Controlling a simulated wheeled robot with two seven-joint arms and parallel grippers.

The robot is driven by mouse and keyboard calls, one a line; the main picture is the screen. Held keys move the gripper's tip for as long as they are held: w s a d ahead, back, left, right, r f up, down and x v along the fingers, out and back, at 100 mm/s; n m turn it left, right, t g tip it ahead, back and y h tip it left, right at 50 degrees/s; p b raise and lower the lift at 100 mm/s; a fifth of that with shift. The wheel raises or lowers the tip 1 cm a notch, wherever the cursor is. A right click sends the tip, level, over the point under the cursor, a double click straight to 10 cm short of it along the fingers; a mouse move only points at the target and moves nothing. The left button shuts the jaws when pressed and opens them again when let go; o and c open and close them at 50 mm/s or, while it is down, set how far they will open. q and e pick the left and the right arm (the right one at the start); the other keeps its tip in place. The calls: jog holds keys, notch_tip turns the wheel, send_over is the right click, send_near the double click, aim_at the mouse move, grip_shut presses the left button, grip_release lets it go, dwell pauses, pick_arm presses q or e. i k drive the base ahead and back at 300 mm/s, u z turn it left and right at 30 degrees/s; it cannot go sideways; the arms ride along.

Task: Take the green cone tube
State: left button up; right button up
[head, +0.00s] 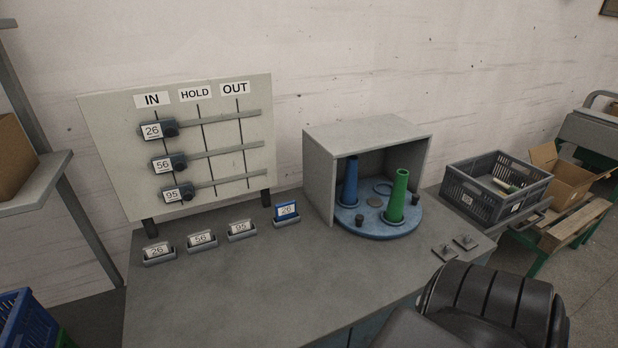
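The green cone tube (397,196) stands upright on a round blue turntable (378,229), at its front right. The turntable sits partly inside a grey open-fronted box (319,178) on the table. A blue cone tube (350,182) stands on the turntable to the left of the green one, further inside the box. Neither of my grippers is in view, and nothing is holding the green tube.
A board (104,122) marked IN, HOLD and OUT carries numbered sliders. Numbered card holders (201,240) line the grey table (255,300). A grey crate (488,205) stands right of the box. A dark ribbed shape hides the front right. The table's middle is clear.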

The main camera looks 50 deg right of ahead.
aim_at(394, 212)
jog(key=u, duration=1.05)
jog(key=k, duration=1.05)
jog(key=z, duration=1.5)
